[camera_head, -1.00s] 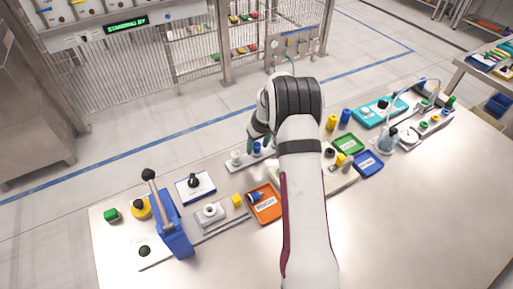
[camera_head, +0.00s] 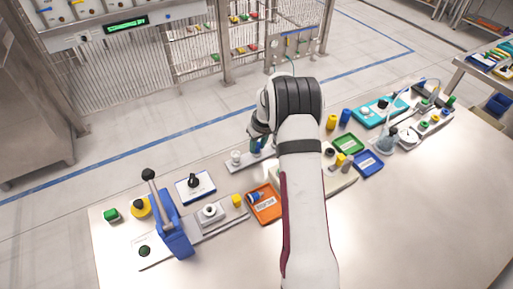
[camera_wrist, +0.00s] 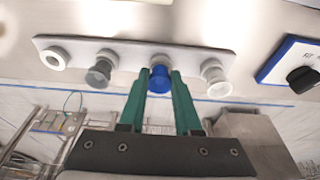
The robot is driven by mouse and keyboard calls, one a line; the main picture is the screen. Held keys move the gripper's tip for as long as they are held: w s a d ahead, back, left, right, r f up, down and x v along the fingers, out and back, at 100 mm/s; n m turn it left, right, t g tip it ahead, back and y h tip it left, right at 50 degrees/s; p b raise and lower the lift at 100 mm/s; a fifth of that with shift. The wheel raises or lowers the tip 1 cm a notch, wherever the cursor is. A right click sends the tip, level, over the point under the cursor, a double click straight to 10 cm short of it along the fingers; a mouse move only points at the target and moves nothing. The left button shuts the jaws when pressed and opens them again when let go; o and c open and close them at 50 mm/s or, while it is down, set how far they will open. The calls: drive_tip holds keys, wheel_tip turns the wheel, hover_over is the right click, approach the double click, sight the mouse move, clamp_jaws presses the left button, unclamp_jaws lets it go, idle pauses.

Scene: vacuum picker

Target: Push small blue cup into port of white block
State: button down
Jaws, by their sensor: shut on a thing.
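My gripper (camera_wrist: 160,88) is shut on the small blue cup (camera_wrist: 160,79), with one green finger on each side of it. The cup is at the pale grey holder bar (camera_wrist: 130,49); I cannot tell whether it is seated or slightly raised. The white block (camera_head: 209,214) with a round port on top stands on a grey base at the left of the table, apart from my gripper.
Grey (camera_wrist: 98,74) and whitish (camera_wrist: 215,77) pieces flank the cup closely on the bar. The table's front is clear.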

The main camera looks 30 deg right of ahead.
sight(258, 146)
drive_tip(key=shift+w+v, duration=0.2)
drive_tip(key=shift+v, duration=0.6)
drive_tip(key=shift+w+v, duration=0.2)
drive_tip(key=shift+v, duration=0.6)
drive_tip(key=shift+w+v, duration=0.2)
drive_tip(key=shift+v, duration=0.65)
drive_tip(key=shift+r, duration=0.1)
drive_tip(key=s+a+r+n+y, duration=0.1)
drive_tip(key=s+a+r+n, duration=0.5)
drive_tip(key=a, duration=0.5)
drive_tip(key=s+a+r+n+y, duration=0.1)
drive_tip(key=s+a+n, duration=0.2)
drive_tip(key=s+a, duration=0.65)
drive_tip(key=shift+g, duration=0.4)
drive_tip(key=shift+w+x, duration=0.15)
drive_tip(key=shift+x, duration=1.3)
drive_tip(key=shift+w+x, duration=0.2)
drive_tip(key=shift+x, duration=1.3)
drive_tip(key=shift+r, duration=0.1)
drive_tip(key=c, duration=1.3)
unclamp_jaws()
clamp_jaws()
